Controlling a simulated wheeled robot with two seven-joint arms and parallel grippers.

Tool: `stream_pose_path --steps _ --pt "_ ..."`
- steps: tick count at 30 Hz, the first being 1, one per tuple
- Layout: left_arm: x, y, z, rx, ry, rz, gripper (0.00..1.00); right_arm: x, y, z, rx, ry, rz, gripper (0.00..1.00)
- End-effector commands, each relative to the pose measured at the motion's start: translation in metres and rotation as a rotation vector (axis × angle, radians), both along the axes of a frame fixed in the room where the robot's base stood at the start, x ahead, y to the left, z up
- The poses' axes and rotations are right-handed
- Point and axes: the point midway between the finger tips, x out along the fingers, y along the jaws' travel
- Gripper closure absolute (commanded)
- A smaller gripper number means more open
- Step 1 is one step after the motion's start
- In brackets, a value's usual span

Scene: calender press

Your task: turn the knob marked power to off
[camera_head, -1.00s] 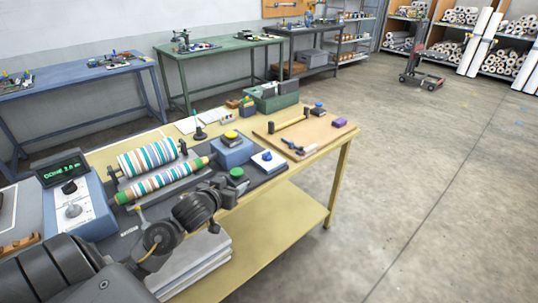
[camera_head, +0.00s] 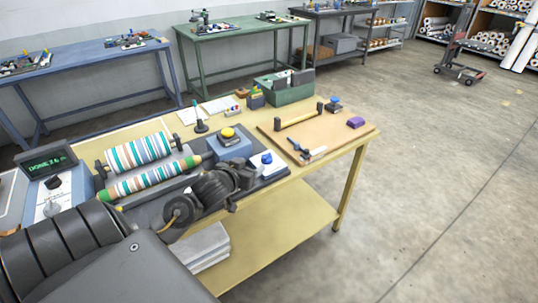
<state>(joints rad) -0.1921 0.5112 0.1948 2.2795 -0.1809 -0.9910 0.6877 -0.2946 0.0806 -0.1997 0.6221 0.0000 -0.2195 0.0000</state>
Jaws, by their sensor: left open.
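The control box (camera_head: 30,213) of the press stands at the left with a green-lit display (camera_head: 47,162) on top. It carries a black knob (camera_head: 53,182) and a pale round knob (camera_head: 51,208) below it. The knob labels are too small to read, so I cannot tell which is marked power. My arm covers the lower part of the box. My left gripper (camera_head: 246,180) is open and empty over the front of the press, well to the right of both knobs. My right gripper is not in view.
Striped rollers (camera_head: 140,152) lie between the control box and a blue box with a yellow button (camera_head: 228,133). A blue button box (camera_head: 267,164) stands close to my left gripper. A board (camera_head: 325,137) with tools lies at the right of the yellow bench (camera_head: 358,152).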

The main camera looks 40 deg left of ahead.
Motion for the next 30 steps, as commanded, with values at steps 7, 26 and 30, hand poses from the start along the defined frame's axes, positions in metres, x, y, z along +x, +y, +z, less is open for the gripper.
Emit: stream_pose_path --steps 7,26,30 --pt "0.027 0.001 -0.01 -0.002 -0.002 -0.006 0.42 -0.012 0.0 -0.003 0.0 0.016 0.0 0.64" --pt "0.099 0.02 -0.041 -0.001 0.0 -0.004 0.42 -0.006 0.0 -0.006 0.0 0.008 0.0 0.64" --pt "0.099 0.02 -0.041 -0.001 -0.001 -0.005 0.42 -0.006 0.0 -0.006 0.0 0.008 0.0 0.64"
